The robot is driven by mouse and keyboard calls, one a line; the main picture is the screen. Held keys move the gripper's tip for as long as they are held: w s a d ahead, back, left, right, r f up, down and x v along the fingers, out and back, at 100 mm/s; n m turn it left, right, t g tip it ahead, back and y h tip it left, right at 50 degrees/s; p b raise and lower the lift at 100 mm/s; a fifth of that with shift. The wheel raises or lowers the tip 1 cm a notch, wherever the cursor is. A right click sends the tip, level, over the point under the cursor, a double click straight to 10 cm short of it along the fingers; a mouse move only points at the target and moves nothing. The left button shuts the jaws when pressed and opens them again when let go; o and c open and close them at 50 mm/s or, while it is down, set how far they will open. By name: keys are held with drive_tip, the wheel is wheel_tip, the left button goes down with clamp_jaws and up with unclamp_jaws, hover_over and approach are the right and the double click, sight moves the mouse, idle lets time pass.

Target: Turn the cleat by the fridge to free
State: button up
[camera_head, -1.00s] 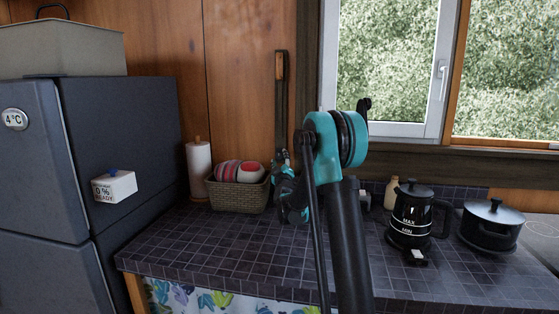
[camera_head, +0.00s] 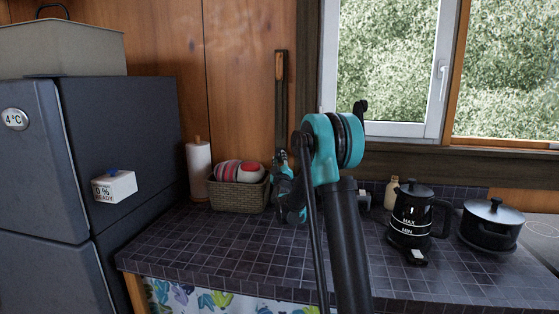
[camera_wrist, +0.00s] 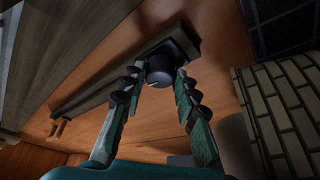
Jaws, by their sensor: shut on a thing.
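In the wrist view the cleat shows as a dark round knob (camera_wrist: 160,67) with a small pale mark. It sits on one end of a long dark bar (camera_wrist: 100,92) against the wood wall. My gripper (camera_wrist: 157,82) has one finger on each side of the knob and is shut on it. In the head view the bar (camera_head: 282,105) stands upright on the wall, between the basket and the window. My gripper (camera_head: 281,160) is at its lower end, where my arm partly hides it and the knob cannot be made out.
The fridge (camera_head: 130,140) stands at left. A woven basket (camera_head: 240,197) and paper roll (camera_head: 199,172) stand on the tiled counter (camera_head: 240,245) below the bar. A kettle (camera_head: 412,215) and pot (camera_head: 492,225) stand at right. The counter's front middle is clear.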

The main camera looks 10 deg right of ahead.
drive_tip(key=m+h, duration=0.1)
drive_tip(key=m, duration=0.1)
drive_tip(key=m+h, duration=0.1)
drive_tip(key=m, duration=0.1)
drive_tip(key=shift+a+m+t, duration=0.1)
drive_tip(key=shift+m+t, duration=0.2)
drive_tip(key=shift+m, duration=0.1)
drive_tip(key=o, duration=1.2)
drive_tip(key=shift+c, duration=0.2)
drive_tip(key=shift+f, duration=0.1)
drive_tip(key=v, duration=1.2)
drive_tip(key=shift+a, duration=0.1)
